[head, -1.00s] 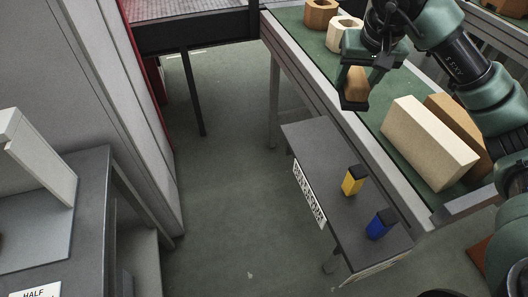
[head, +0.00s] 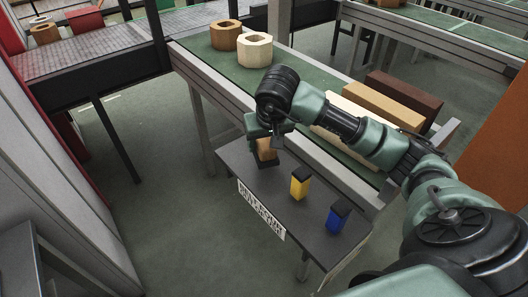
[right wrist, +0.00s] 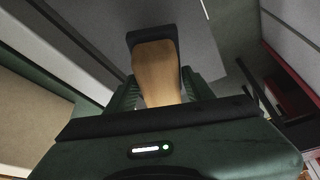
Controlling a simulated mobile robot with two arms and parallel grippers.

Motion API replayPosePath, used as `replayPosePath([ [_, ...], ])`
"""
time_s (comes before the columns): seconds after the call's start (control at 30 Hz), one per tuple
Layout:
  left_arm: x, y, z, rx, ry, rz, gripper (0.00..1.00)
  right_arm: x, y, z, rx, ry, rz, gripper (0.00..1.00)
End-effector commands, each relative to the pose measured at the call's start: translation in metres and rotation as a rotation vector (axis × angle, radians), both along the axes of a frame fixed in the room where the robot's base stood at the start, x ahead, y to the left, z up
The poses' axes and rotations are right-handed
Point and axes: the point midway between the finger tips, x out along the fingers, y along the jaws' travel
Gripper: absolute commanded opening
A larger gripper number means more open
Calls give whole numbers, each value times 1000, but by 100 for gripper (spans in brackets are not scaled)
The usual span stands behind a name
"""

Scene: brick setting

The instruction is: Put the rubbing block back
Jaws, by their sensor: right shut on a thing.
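The rubbing block (head: 266,152) is tan-brown with a black end. My right gripper (head: 268,138) is shut on it, over the far left part of a small grey shelf (head: 262,187). I cannot tell whether the block touches the shelf. In the right wrist view the block (right wrist: 157,75) sits between the fingers, its black end pointing away from the gripper. A yellow block (head: 299,187) and a blue block (head: 336,218), both with black tops, stand upright on the shelf to the right of the held one. My left gripper is not in view.
A green-topped bench (head: 202,62) runs behind the shelf. It bears a brown hollow block (head: 226,35), a cream hollow block (head: 255,50) and larger bricks at right. A lettered sign (head: 261,210) is on the shelf's front edge. Floor at left is open.

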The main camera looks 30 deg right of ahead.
Motion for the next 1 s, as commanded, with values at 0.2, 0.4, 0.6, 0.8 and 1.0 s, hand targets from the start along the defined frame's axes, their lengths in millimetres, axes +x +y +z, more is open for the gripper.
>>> replayPosePath([
  [0.2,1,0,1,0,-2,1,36,-1,0,-28,2,3,0,1],
  [0.4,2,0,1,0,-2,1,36,0,0,-39,0,-2,-1,1],
  [0.6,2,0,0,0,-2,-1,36,0,0,-39,-1,-2,0,1],
  [0.8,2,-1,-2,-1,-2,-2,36,0,0,-42,0,-1,0,74],
  [1.0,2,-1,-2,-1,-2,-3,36,0,0,-42,0,0,0,74],
])
